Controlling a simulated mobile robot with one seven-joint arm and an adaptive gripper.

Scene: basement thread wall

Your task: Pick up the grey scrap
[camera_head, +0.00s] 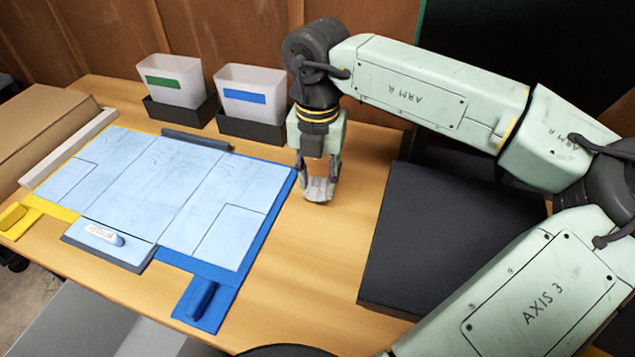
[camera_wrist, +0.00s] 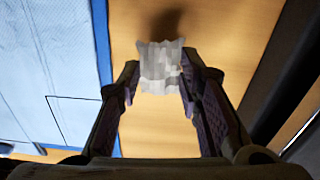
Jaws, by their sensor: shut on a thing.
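The grey scrap (camera_wrist: 160,66) is a small crumpled pale-grey piece between my fingers in the wrist view. My gripper (camera_wrist: 160,85) is shut on it, with one finger at each side. In the head view the scrap (camera_head: 318,189) shows at the lower end of my gripper (camera_head: 318,180), which points down over the wooden table, right of the blue-edged board. I cannot tell whether the scrap touches the table.
The light-blue board (camera_head: 160,190) lies left of my gripper. Two bins with a green label (camera_head: 163,81) and a blue label (camera_head: 245,97) stand behind. A black slab (camera_head: 440,240) lies to the right. Bare table (camera_head: 300,270) shows in front.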

